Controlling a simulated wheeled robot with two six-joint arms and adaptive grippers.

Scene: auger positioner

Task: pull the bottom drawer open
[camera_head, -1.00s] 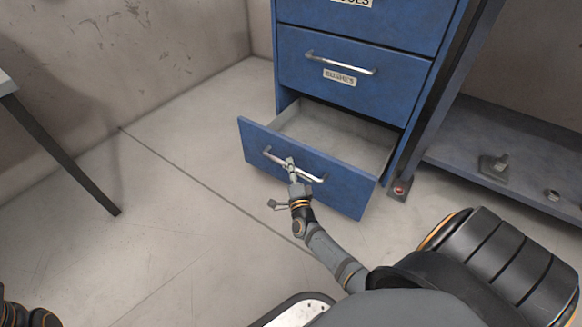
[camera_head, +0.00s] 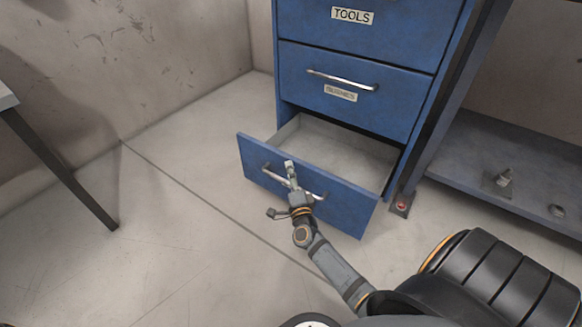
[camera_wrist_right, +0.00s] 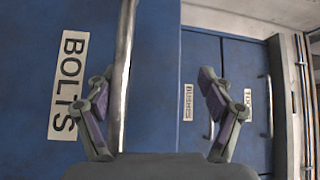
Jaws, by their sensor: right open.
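The bottom drawer (camera_head: 348,208) of the blue cabinet stands pulled out, its pale, empty-looking inside showing. Its front, labelled BOLTS, fills the left of the right wrist view (camera_wrist_right: 155,85). The silver bar handle (camera_head: 268,172) runs across the front; in the wrist view the handle (camera_wrist_right: 124,70) passes between my fingers, close to the left one. My right gripper (camera_wrist_right: 160,112) is open around the bar, with a clear gap to the other finger. In the head view the right gripper (camera_head: 290,172) is at the middle of the handle. My left gripper is out of view.
Two closed drawers, BUSHES (camera_head: 350,100) and TOOLS (camera_head: 365,35), are above. A low blue shelf (camera_head: 470,170) with small metal parts is to the right. A table leg (camera_head: 70,175) is at the left. The floor (camera_head: 150,240) left of the drawer is clear.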

